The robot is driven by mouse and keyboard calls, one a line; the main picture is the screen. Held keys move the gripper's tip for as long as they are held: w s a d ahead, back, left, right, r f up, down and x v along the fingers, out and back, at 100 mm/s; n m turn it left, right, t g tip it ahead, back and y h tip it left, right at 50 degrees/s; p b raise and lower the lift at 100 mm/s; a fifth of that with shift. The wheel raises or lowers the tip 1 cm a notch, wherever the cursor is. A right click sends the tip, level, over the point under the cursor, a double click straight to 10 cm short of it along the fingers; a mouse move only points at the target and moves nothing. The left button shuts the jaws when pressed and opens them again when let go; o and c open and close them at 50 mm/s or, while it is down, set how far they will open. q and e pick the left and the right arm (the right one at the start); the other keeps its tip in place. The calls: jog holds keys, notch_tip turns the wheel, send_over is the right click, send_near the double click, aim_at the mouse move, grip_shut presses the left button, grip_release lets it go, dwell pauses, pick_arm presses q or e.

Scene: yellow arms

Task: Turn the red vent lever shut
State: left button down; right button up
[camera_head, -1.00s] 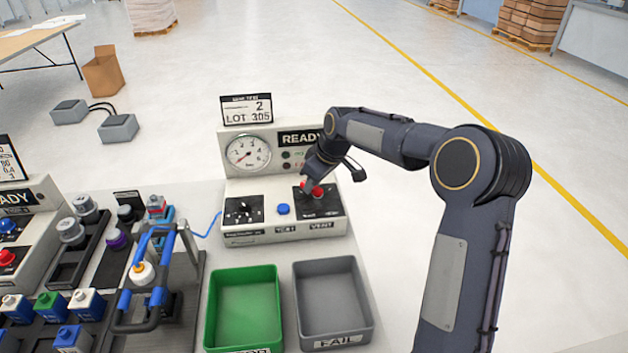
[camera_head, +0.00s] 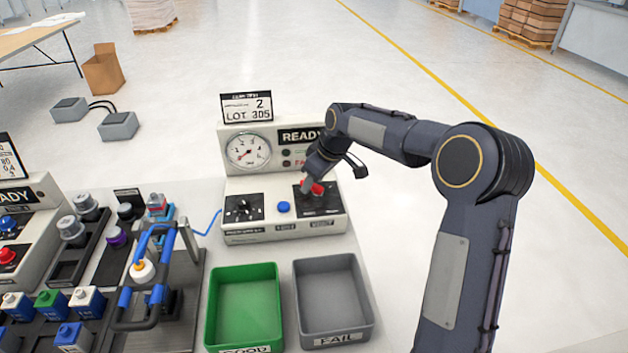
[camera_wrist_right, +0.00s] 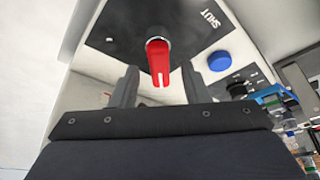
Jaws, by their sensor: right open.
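The red vent lever (camera_head: 317,188) sits on a black plate on the right of the grey test station (camera_head: 285,226). In the right wrist view the red lever (camera_wrist_right: 159,62) points from its round hub toward my gripper, and a "SHUT" label is printed on the plate beside it. My right gripper (camera_head: 308,190) is over the plate at the lever. In the wrist view its fingers (camera_wrist_right: 158,88) are apart, one on each side of the lever's free end; contact cannot be told. My left gripper is not in view.
A blue button (camera_head: 283,207) and a black knob (camera_head: 243,208) are left of the lever. A gauge (camera_head: 248,151) and a "READY" panel stand behind. A green bin (camera_head: 211,315) and a grey bin (camera_head: 367,315) are in front. A blue-handled fixture (camera_head: 126,298) is at left.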

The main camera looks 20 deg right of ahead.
jog(key=v, duration=0.7)
jog(key=shift+r, duration=0.15)
jog(key=s+a+r+m+t, duration=0.1)
jog(key=s+m, duration=0.1)
jog(key=s, duration=0.7)
jog(key=s+a+r+m, duration=0.1)
jog(key=s+r+m, duration=0.1)
jog(key=s, duration=0.8)
jog(key=s+a+f+m, duration=0.2)
jog(key=s+f, duration=0.2)
jog(key=s, duration=0.3)
jog(key=s+a+f+m+y, duration=0.1)
jog(key=s+a+f+m, duration=0.1)
jog(key=s, duration=0.6)
jog(key=shift+s+a+f+t, duration=0.15)
jog(key=shift+a+f+t, duration=0.25)
jog(key=shift+a+f, duration=0.45)
jog(key=shift+d+f, duration=0.1)
jog(key=shift+d, duration=0.1)
